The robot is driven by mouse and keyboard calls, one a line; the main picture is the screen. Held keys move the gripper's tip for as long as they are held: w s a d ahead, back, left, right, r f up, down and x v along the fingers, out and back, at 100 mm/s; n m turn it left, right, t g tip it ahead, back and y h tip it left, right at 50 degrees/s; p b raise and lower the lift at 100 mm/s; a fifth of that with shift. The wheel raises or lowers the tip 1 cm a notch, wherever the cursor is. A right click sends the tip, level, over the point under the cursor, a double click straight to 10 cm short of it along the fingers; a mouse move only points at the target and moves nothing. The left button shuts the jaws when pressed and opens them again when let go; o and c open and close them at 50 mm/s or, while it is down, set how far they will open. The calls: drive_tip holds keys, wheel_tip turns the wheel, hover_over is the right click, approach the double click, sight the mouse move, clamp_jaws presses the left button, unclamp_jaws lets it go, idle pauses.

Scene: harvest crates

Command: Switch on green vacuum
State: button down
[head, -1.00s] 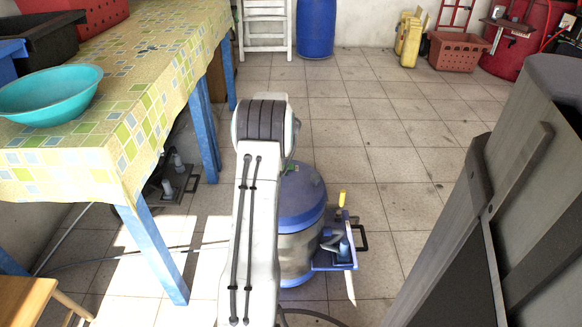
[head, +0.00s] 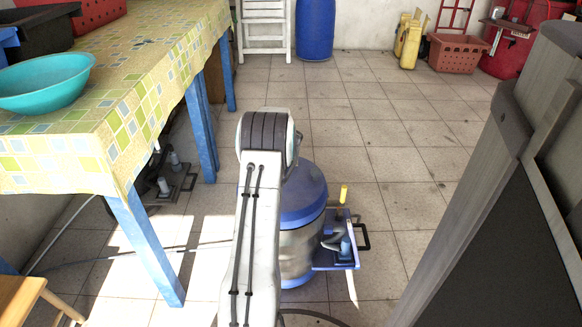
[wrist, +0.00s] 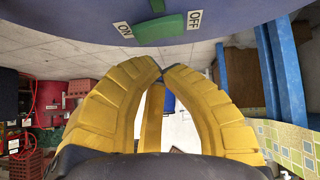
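The vacuum (head: 302,205) stands on the tiles in the head view, with a blue lid and a greyish middle band, partly hidden behind my arm. The wrist view shows the underside-up curve of its blue lid (wrist: 250,18) with a green rocker switch (wrist: 160,28). A white ON label is at the switch's left end and an OFF label at its right end. My gripper (wrist: 162,71) has yellow fingers whose tips meet just below the switch in that view, holding nothing. Contact with the switch cannot be seen. The head view hides the gripper behind my arm.
A table (head: 100,160) with a patterned cloth and blue legs stands at the left, bearing a turquoise bowl (head: 45,82). A large grey structure (head: 480,200) is close at the right. A blue barrel (head: 315,28) and red crate (head: 456,52) stand at the back. Tiled floor between is clear.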

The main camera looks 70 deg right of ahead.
drive_tip(key=shift+f, duration=0.35)
idle(1.3)
drive_tip(key=shift+s+f+b, duration=0.1)
drive_tip(key=shift+f+b, duration=0.25)
drive_tip(key=shift+b, duration=0.1)
drive_tip(key=shift+f, duration=0.3)
idle(0.7)
drive_tip(key=shift+r, duration=0.2)
drive_tip(key=shift+r, duration=0.6)
drive_tip(key=shift+r+p, duration=0.15)
drive_tip(key=shift+p, duration=0.2)
drive_tip(key=shift+w+r+p, duration=0.15)
drive_tip(key=shift+r+p, duration=0.45)
drive_tip(key=shift+r, duration=0.6)
drive_tip(key=shift+w+r+p, duration=0.15)
drive_tip(key=shift+r+p, duration=0.45)
drive_tip(key=shift+r, duration=0.55)
drive_tip(key=shift+a, duration=0.1)
